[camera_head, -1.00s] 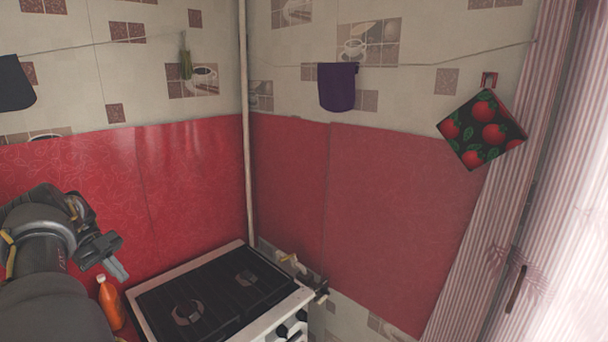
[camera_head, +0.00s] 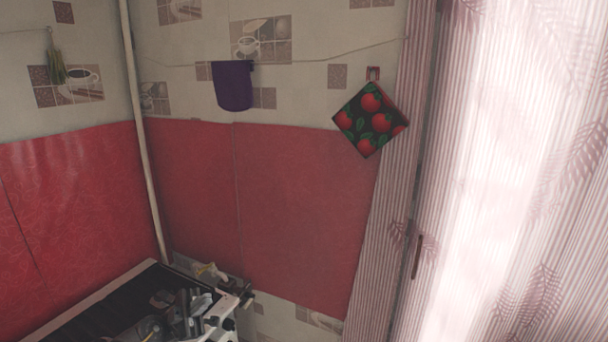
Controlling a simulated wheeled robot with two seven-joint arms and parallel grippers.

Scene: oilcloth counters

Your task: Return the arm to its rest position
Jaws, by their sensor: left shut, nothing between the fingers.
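My left gripper (camera_head: 203,304) shows at the bottom of the head view, in front of the dark stove top. Its fingers are together, with nothing held between them. Most of my left arm is cut off by the bottom edge of the picture. I cannot tell how far the gripper is from the stove. My right gripper is not in view.
The stove (camera_head: 93,301), with a pale rim, stands in the lower left corner against the red wall panels (camera_head: 290,200). A pipe (camera_head: 143,150) runs up the corner. A purple cloth (camera_head: 233,88) and a potholder (camera_head: 368,120) hang above. A striped curtain (camera_head: 500,180) fills the right.

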